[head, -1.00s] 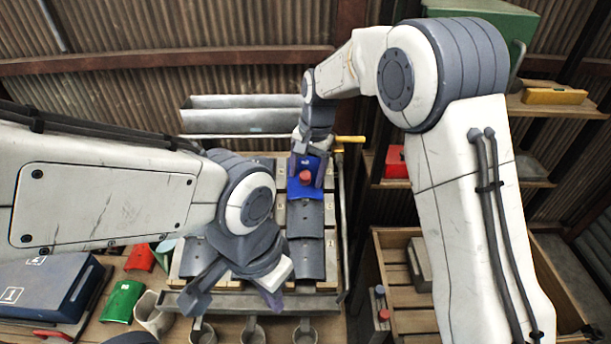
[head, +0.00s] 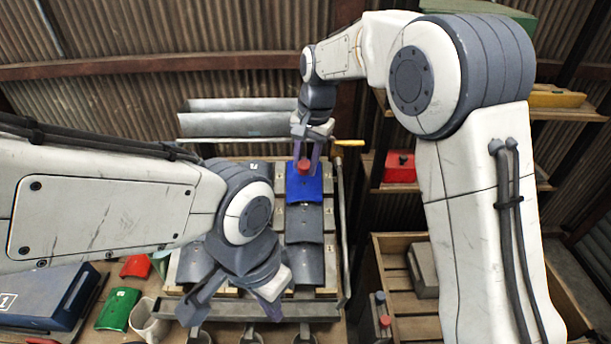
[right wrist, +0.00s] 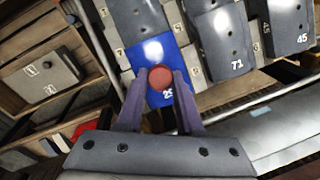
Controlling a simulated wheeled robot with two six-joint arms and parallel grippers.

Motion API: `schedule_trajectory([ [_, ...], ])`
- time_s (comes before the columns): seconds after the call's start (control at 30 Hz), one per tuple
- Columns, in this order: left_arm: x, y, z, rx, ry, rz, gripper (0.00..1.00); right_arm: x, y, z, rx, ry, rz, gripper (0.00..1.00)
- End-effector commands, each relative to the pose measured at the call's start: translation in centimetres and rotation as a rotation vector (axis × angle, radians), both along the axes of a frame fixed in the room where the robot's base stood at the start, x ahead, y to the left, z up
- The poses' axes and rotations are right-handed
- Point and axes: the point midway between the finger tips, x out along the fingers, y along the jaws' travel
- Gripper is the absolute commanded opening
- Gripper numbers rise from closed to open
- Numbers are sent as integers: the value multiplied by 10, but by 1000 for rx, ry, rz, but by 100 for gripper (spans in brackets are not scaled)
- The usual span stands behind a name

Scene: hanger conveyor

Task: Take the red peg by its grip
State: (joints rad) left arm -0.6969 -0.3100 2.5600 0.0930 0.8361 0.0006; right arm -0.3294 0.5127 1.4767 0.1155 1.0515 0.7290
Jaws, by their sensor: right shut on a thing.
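A red peg with a round head (head: 304,166) shows between the fingers of my right gripper (head: 306,164), over the blue tile (head: 305,188) at the far end of the slatted rack. My right gripper is shut on the peg. In the right wrist view the round red head (right wrist: 160,79) sits between the two fingertips, in front of the blue tile (right wrist: 180,65); whether the peg's lower end is in the tile is hidden. My left gripper (head: 232,306) is open and empty, above the near part of the rack.
Grey tiles (head: 305,223) lie in the rack. A holder with another red knob (head: 384,320) stands beside a wooden crate (head: 420,328). A red box (head: 399,167) sits on a shelf. Cups (head: 148,322), a green tile (head: 119,309) and a blue case (head: 35,298) are at lower left.

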Motion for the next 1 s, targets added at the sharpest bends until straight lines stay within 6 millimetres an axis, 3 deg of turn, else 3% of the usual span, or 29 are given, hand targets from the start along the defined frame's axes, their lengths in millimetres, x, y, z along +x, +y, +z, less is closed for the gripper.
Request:
schedule_trajectory([
  [0.3, 0, 0, -28, 0, 0, -1, 0, -66, -25, 37, 0, -2, 1, 0],
  [0.5, 0, 0, -35, 0, 0, -1, 0, -95, -36, 56, -1, 0, 0, 0],
  [0.7, 0, 0, -37, 0, 0, -1, 0, -107, -40, 64, -2, 3, 0, 0],
  [1.0, 0, 0, -37, 0, 0, -1, 0, -107, -40, 65, -1, 4, 0, 0],
])
